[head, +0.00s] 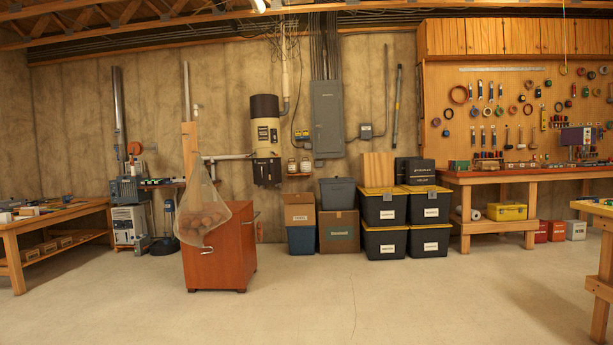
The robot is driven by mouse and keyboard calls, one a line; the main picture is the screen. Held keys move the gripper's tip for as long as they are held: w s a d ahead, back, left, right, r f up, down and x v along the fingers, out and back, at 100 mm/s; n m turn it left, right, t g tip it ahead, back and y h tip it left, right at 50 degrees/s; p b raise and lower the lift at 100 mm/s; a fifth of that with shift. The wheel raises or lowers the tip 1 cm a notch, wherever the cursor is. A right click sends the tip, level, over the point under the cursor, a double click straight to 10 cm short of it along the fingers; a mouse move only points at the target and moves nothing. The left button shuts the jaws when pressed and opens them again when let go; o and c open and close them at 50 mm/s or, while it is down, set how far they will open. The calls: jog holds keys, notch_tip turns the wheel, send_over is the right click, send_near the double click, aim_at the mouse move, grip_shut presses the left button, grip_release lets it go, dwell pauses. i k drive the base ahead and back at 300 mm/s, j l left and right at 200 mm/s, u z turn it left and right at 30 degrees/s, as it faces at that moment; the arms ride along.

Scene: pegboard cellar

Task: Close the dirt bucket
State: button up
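A wall-mounted canister (265,138) with a dark top and cream body hangs on the back wall, left of the grey electrical panel. Its dark lower part (267,172) looks like the dirt bucket. At this distance I cannot tell whether the bucket is latched or open. A pipe joins the canister from the left. My gripper is not in view.
A wooden cabinet (225,256) stands in front, left of the canister, with a net bag (203,208) of round things hanging at it. Black totes (384,208) and boxes stand along the wall. Workbenches flank both sides. The middle floor (330,305) is clear.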

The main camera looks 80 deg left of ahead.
aim_at(266, 171)
jog(key=u, duration=2.8)
jog(key=z, duration=0.15)
jog(key=i+j, duration=0.1)
jog(key=i, duration=7.5)
jog(key=l, duration=0.1)
